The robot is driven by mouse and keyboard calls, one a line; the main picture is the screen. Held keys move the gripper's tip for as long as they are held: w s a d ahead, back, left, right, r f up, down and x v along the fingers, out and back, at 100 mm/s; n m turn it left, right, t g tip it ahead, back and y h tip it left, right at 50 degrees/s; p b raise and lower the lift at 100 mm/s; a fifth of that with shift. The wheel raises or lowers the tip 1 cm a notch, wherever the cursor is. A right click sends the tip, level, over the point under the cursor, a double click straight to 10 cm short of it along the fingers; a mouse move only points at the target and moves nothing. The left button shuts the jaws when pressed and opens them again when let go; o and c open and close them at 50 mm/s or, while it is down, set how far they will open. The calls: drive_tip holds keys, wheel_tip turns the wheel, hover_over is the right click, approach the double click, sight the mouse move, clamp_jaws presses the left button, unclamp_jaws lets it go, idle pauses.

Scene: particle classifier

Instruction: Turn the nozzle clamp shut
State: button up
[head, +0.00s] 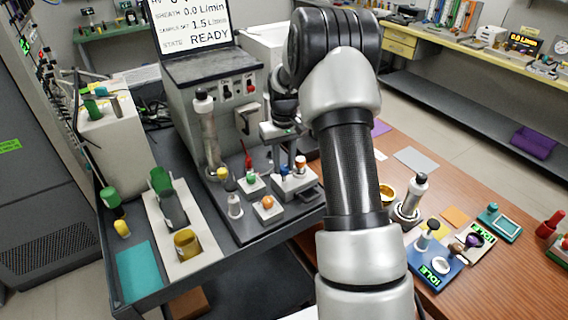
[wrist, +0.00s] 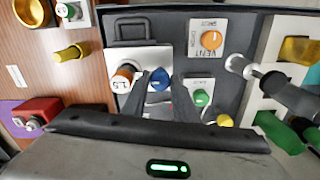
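No label in view reads "nozzle clamp", so I cannot tell for sure which part it is. A blue knob (wrist: 160,79) sits on a pale block (wrist: 133,54) beside an orange-topped white cylinder (wrist: 123,77) marked 1.5. My gripper (wrist: 161,78) points down at this block, its two dark fingers apart on either side of the blue knob. I cannot tell whether they touch it. In the head view my gripper (head: 285,130) is above the block, partly hidden by my arm.
An orange VENT knob (wrist: 211,40) and a green knob (wrist: 202,98) stand close by on the dark deck. A tall white-capped column (head: 208,130) rises left of my gripper. The instrument housing (head: 190,95) stands behind. A wooden bench (head: 490,285) lies to the right.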

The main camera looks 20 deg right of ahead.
sight(284, 166)
drive_tip(key=o, duration=0.3)
drive_tip(key=shift+o, duration=0.2)
drive_tip(key=shift+r, duration=0.1)
wheel_tip(284, 166, up, 17)
drive_tip(key=shift+r+p, duration=0.15)
drive_tip(key=shift+p, duration=0.2)
